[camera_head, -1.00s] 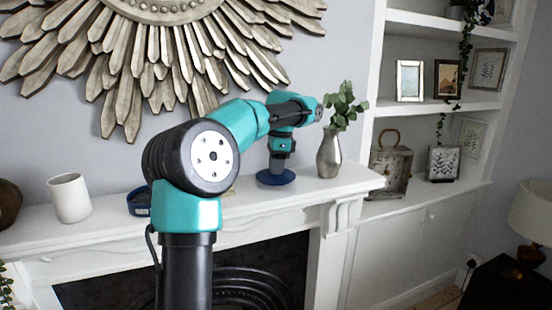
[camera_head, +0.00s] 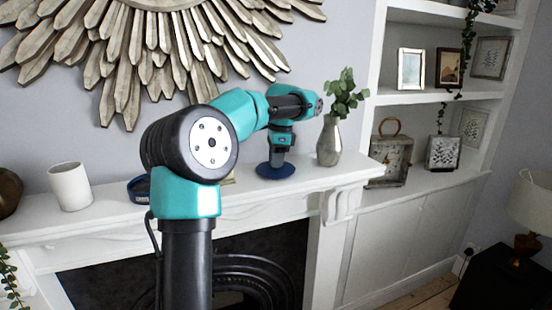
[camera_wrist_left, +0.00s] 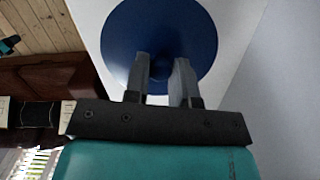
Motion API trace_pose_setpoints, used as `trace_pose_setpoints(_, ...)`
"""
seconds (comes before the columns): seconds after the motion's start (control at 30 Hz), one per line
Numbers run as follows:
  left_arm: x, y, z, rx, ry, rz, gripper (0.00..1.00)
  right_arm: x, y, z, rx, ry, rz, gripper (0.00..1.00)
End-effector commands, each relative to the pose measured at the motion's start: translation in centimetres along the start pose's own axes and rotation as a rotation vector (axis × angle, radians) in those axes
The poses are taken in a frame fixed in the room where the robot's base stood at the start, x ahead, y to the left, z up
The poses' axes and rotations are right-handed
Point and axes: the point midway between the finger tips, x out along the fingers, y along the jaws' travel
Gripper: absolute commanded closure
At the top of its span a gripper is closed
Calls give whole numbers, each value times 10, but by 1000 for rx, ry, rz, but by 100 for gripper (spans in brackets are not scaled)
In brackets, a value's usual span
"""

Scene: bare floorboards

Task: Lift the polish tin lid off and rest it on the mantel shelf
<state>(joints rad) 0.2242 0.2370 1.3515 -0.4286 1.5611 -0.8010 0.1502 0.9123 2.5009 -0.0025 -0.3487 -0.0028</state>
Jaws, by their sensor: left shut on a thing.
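The polish tin lid (camera_head: 266,172) is a round dark blue disc, lying flat at the mantel shelf (camera_head: 105,213) in front of the vase. I cannot tell whether it touches the shelf or hangs just above it. My left gripper (camera_head: 277,160) points down and is shut on the middle of the lid. In the left wrist view the lid (camera_wrist_left: 125,35) spreads around the fingertips of the gripper (camera_wrist_left: 162,70). The blue tin (camera_head: 139,190) stands further left on the shelf, partly hidden behind my left arm. My right gripper is not in view.
A metal vase with leaves (camera_head: 329,143) stands just right of the lid. A white cup (camera_head: 70,187) and a dark round vessel (camera_head: 8,191) are at the left. The shelf's right end (camera_head: 370,172) is close by. A sunburst ornament (camera_head: 125,45) hangs above.

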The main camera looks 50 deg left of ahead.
Motion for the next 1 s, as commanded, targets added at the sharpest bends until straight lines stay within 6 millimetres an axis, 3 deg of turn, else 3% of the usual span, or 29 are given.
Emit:
trace_pose_setpoints(0.47,8,0,-1,0,0,0,100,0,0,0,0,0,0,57)
trace_pose_setpoints(0.5,7,0,-1,0,0,0,72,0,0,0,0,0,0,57)
trace_pose_setpoints(0.77,7,0,-1,0,0,0,48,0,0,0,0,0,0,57)
trace_pose_setpoints(1.0,7,0,-1,0,0,0,47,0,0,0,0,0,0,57)
